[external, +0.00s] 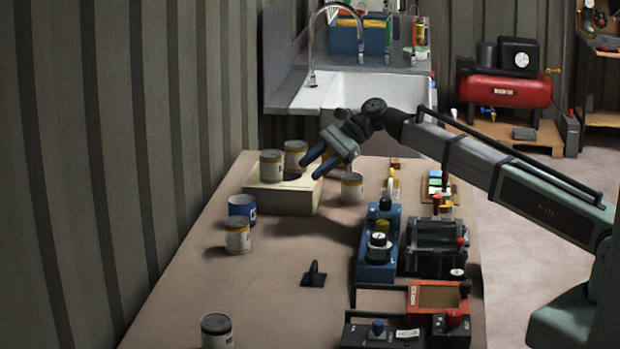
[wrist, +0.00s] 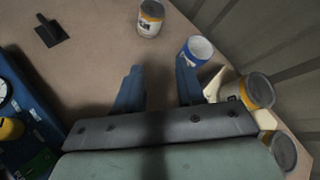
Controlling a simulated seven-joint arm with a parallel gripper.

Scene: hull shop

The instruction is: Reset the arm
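My gripper (external: 318,164) is held above the workbench (external: 270,270), at the right side of a cream box with cans on it. Its two blue fingers are spread apart with nothing between them. The fingers also show in the wrist view (wrist: 160,88), with bare bench visible between them. My arm reaches in from the right over the bench.
Cans (external: 270,165) stand on the cream box (external: 283,198). A blue can (external: 242,207) and a yellow-banded can (external: 237,235) stand left of it; another can (external: 216,330) is at the front. Blue equipment (external: 377,245) lines the right. The bench middle is mostly clear, except a small black stand (external: 314,275).

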